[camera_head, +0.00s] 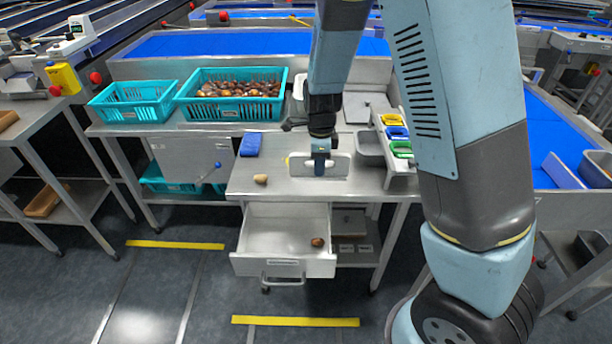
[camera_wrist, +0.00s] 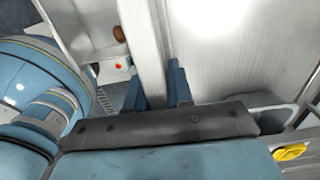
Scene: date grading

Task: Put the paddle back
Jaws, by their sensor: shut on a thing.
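The paddle (camera_head: 340,166) shows in the head view as a pale grey, wide plate with rounded corners over the front bench top. My gripper (camera_head: 320,164) points down at its middle and is shut on it. Its lower edge is close to the bench top; I cannot tell whether it touches.
The bench drawer (camera_head: 257,264) is pulled out, with a brown date (camera_head: 317,242) inside. A tan date-like piece (camera_head: 261,180) and a blue block (camera_head: 250,145) lie on the bench. Coloured bins (camera_head: 402,149) stand right; teal crates (camera_head: 130,115) stand back left.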

